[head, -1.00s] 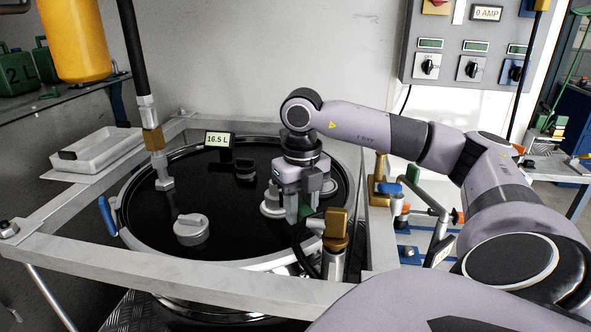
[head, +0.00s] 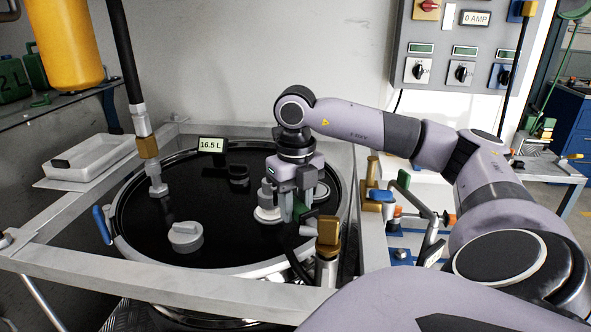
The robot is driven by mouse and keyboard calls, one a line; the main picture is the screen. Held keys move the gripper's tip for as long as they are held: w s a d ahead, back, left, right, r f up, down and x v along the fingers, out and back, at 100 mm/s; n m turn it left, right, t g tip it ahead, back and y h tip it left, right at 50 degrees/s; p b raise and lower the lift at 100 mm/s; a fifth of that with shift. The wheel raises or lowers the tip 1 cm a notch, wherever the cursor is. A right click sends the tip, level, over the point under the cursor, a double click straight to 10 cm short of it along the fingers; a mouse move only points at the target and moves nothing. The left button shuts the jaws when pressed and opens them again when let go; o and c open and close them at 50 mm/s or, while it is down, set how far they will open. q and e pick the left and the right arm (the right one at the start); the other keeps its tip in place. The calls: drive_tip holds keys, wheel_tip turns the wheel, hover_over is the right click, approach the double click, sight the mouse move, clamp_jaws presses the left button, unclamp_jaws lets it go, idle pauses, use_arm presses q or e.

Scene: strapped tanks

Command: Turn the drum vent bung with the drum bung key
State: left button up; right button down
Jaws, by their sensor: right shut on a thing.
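My right gripper (head: 294,212) points down over the right side of the black drum lid (head: 225,215) and is shut. A dark green part, which I take to be the drum bung key (head: 303,209), shows at its fingertips; the fingers hide most of it. A grey stepped fitting (head: 266,211) stands on the lid just left of the fingers, and a round pale fitting (head: 320,190) lies just right. I cannot tell which fitting is the vent bung, or whether the key touches it. A grey cap with a raised bar (head: 185,236) sits at the front left. My left gripper is out of view.
A metal frame (head: 180,285) surrounds the drum. A brass-topped valve (head: 328,232) stands close in front of my right gripper. A vertical pipe (head: 149,150) reaches the lid at left. A display reads 16.5 L (head: 211,145).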

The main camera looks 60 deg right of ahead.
drive_tip(key=shift+r+p, duration=1.15)
drive_tip(key=shift+r, duration=0.4)
